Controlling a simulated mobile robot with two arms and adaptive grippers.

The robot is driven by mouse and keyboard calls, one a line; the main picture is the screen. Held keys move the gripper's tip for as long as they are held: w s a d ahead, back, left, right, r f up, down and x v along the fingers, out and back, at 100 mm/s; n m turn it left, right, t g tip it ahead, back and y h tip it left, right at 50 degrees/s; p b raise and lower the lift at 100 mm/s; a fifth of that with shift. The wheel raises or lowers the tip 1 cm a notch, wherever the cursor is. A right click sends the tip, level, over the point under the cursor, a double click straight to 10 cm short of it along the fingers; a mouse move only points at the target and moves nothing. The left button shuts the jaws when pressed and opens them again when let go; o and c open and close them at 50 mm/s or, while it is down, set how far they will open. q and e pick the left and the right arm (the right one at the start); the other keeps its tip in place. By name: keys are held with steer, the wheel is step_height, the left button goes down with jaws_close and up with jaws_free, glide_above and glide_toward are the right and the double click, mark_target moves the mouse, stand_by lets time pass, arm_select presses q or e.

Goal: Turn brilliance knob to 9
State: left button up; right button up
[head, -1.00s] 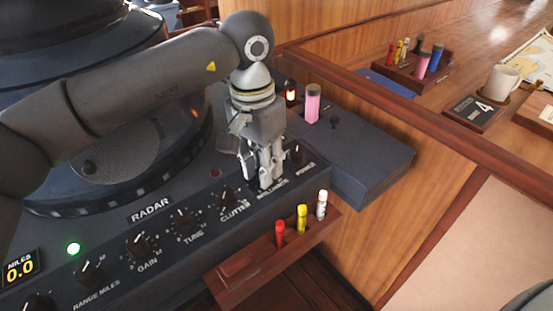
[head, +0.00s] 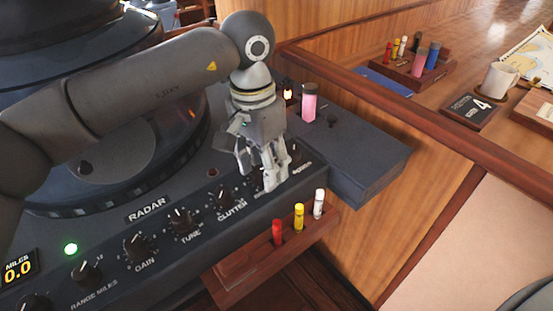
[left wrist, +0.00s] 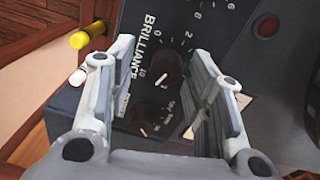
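The brilliance knob (left wrist: 168,70) is a dark round knob with a white pointer mark, beside the BRILLIANCE label (left wrist: 143,50) on the radar panel. In the left wrist view it lies between the two fingers of my left gripper (left wrist: 160,65), which stand apart with a gap on both sides. The pointer mark is at the knob's lower left in that view; its exact reading is hard to tell. In the head view my left gripper (head: 266,178) is over the right end of the knob row and mostly hides the knob. My right gripper is not in view.
The power knob (left wrist: 150,118) is close beside the brilliance knob. The clutter knob (head: 224,197) and tune knob (head: 183,219) are to the left. A wooden holder (head: 235,268) with red, yellow and white markers is in front of the panel. A pink cylinder (head: 309,104) stands behind.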

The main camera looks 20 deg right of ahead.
mark_target(261, 168)
arm_select(q)
steer(key=shift+w+a+r, duration=0.1)
steer(key=shift+a+r, duration=0.05)
steer(key=shift+r, duration=0.3)
step_height(261, 168, up, 11)
steer(key=shift+w+r, duration=0.2)
stand_by(0.4)
